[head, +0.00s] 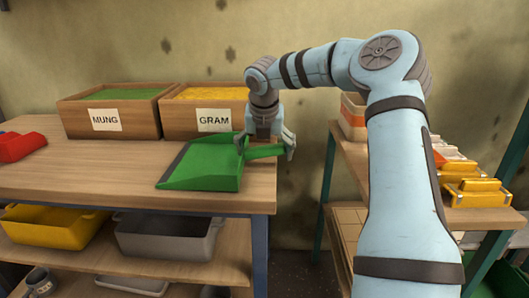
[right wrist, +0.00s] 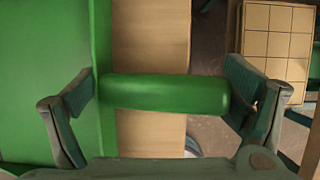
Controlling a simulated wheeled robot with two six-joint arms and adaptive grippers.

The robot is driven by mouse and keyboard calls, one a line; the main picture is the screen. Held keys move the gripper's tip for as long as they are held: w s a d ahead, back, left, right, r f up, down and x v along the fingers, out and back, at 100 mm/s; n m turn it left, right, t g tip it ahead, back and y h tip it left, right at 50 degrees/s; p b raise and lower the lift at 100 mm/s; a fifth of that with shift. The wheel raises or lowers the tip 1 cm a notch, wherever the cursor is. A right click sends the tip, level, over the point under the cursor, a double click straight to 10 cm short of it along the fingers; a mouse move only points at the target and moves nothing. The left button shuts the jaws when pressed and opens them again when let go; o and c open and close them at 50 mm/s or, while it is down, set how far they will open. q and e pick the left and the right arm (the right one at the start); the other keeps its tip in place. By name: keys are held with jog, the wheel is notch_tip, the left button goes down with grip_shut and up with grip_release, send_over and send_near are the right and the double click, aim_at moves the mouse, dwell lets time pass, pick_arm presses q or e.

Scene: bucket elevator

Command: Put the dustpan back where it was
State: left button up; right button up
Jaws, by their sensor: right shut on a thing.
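The green dustpan (head: 208,165) is at the right end of the wooden table (head: 110,183), in front of the GRAM box, with its handle pointing right past the table edge. I cannot tell whether the pan rests on the table or is just above it. My right gripper (head: 266,146) is shut on the dustpan, its fingers at the two ends of the handle. In the right wrist view, the handle (right wrist: 165,94) spans between the fingers, with the pan (right wrist: 45,70) at the left. My left gripper is out of view.
Wooden boxes marked MUNG (head: 105,120) and GRAM (head: 213,120) stand at the back of the table. A red item (head: 20,147) lies at the left. A yellow tub (head: 50,226) and a grey tub (head: 165,238) sit below. A rack with gold pieces (head: 478,192) stands right, across a gap.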

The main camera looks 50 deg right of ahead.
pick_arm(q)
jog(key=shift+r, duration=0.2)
pick_arm(e)
jog(key=shift+f, duration=0.1)
jog(key=o, duration=1.1)
pick_arm(q)
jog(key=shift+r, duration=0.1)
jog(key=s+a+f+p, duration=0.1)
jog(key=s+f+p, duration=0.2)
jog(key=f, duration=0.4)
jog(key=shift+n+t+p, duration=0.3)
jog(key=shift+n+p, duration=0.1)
jog(key=shift+p, duration=0.1)
pick_arm(e)
jog(key=v, duration=1.2)
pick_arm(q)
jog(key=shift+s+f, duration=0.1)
pick_arm(e)
jog(key=shift+w, duration=0.1)
